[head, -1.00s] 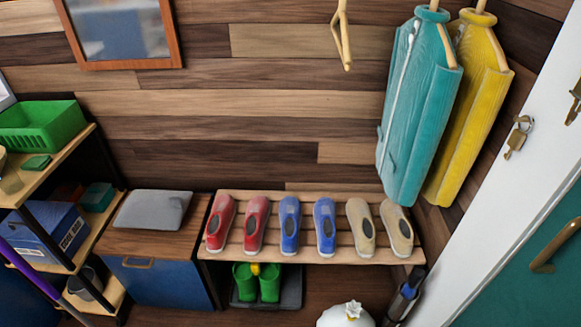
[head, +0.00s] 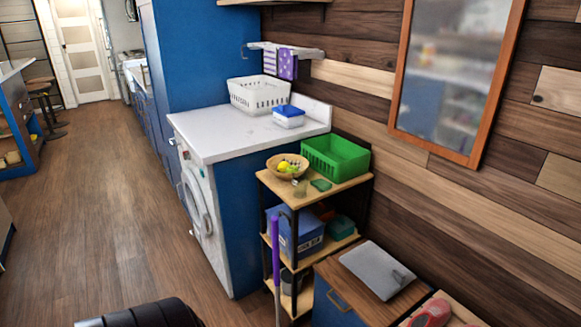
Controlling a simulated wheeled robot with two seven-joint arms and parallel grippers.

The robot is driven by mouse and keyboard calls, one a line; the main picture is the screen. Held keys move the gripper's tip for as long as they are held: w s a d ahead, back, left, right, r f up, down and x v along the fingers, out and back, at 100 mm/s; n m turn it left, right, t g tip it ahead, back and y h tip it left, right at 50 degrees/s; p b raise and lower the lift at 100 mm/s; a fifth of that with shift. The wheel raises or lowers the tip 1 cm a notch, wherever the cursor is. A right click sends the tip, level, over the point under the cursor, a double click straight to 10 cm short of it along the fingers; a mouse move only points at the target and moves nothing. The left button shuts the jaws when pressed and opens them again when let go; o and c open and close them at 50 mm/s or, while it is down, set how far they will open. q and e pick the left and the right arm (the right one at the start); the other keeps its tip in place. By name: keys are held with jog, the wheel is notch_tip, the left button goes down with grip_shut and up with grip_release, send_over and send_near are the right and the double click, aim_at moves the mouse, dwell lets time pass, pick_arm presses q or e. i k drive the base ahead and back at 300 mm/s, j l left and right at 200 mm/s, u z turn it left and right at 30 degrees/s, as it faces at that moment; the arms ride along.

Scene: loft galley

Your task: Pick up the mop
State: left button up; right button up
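A purple pole (head: 276,252), which looks like the mop's handle, stands nearly upright at the front of the wooden shelf unit. Its lower end runs out of the bottom of the head view, so the mop head is hidden. Neither of my grippers is in view. A dark rounded part at the bottom edge looks like my own body.
The shelf unit (head: 263,178) holds a green basket (head: 336,157), a fruit bowl (head: 287,166) and a blue box (head: 290,236). A blue cabinet (head: 338,305) is right of the pole. A washing machine (head: 200,205) stands behind. Open wooden floor (head: 110,220) lies left.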

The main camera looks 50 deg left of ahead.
aim_at(275, 223)
jog(key=u, duration=2.95)
jog(key=k+l+u, duration=0.25)
jog(key=u, duration=0.25)
jog(key=k+l+u, duration=0.1)
jog(key=k+u, duration=0.15)
jog(key=u, duration=0.2)
jog(key=k+u, duration=0.25)
jog(key=u, duration=0.25)
